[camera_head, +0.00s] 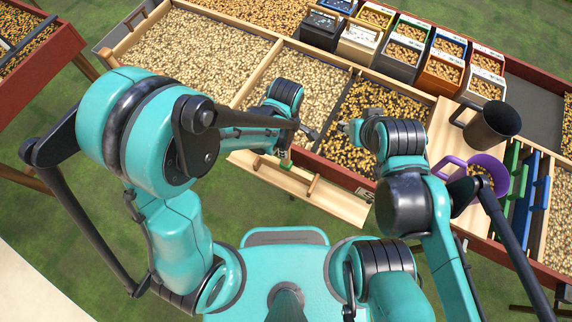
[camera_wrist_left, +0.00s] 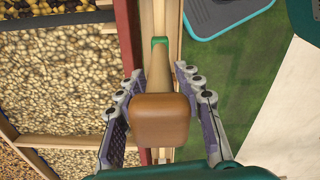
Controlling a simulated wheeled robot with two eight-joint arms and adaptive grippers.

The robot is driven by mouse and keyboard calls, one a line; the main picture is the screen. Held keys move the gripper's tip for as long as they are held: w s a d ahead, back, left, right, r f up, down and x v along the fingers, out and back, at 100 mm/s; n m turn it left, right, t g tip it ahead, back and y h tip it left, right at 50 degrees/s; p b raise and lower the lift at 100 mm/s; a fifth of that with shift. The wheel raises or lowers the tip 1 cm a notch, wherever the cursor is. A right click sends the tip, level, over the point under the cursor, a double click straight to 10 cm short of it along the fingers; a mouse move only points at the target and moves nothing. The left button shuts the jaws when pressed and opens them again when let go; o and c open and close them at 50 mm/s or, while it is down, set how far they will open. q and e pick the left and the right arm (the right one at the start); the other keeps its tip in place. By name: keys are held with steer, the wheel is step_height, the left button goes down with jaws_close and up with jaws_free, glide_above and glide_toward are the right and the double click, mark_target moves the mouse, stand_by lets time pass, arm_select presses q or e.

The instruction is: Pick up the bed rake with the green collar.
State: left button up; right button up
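The bed rake shows in the left wrist view with a brown block-like end (camera_wrist_left: 160,120) close to the camera. A paler wooden shaft leads from it to a green collar (camera_wrist_left: 160,42). In the head view the green collar (camera_head: 285,163) is by the wooden ledge at the bed's near edge, and my left arm hides part of the rake. My left gripper (camera_wrist_left: 165,80) is open, with one finger on each side of the rake's near end. It also shows small in the head view (camera_head: 298,133). My right gripper (camera_head: 346,127) is over the dark beans; its opening is unclear.
A wooden ledge (camera_head: 345,205) runs along the red-edged bed. Bean bins (camera_head: 405,52) stand at the back. A dark mug (camera_head: 490,125) and purple container (camera_head: 487,168) stand right, beside green and blue racks (camera_head: 520,190).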

arm_select(q)
jaws_close()
step_height(320, 180, up, 18)
steer(key=p, duration=0.4)
stand_by(0.3)
stand_by(0.5)
